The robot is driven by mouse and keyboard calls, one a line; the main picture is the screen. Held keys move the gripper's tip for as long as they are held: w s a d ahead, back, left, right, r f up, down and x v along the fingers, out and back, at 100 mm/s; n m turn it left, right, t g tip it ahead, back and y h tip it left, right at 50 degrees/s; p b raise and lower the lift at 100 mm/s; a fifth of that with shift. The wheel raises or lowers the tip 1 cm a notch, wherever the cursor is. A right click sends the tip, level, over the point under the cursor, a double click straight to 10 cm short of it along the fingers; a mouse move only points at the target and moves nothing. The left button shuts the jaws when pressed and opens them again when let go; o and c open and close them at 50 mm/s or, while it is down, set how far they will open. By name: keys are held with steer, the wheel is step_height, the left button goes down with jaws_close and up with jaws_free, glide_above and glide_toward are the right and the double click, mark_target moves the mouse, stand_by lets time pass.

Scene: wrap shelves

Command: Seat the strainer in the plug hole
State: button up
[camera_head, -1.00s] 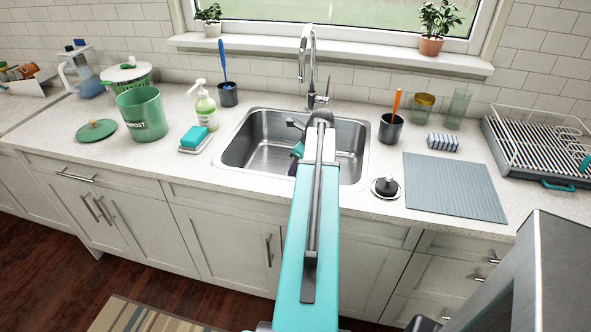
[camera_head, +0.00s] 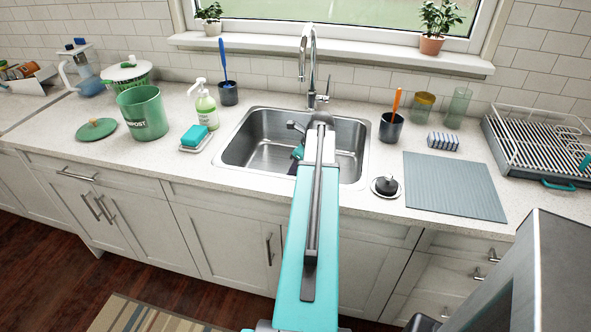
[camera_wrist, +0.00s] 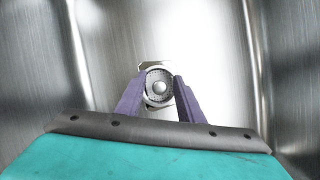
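The strainer (camera_wrist: 158,88) is a small round metal mesh piece with a bright centre knob, seen in the wrist view. The two purple fingers of my gripper (camera_wrist: 160,82) lie against its left and right sides and appear closed on it. My gripper points down into the steel sink (camera_head: 263,150), where the head view shows only a bit of it beside my arm. A light metal edge shows behind the strainer in the wrist view. The plug hole cannot be made out clearly, and I cannot tell how far the strainer is from the sink floor.
The faucet (camera_head: 312,65) rises behind the sink. A black-knobbed metal piece (camera_head: 385,187) lies on the counter right of the sink, beside a grey mat (camera_head: 455,187). A dark cup (camera_head: 391,127) stands behind. Soap dish (camera_head: 196,146) and bottle (camera_head: 205,105) stand left.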

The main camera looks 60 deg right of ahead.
steer(key=shift+r, duration=0.15)
steer(key=b+v, duration=0.1)
steer(key=v, duration=1.1)
stand_by(0.9)
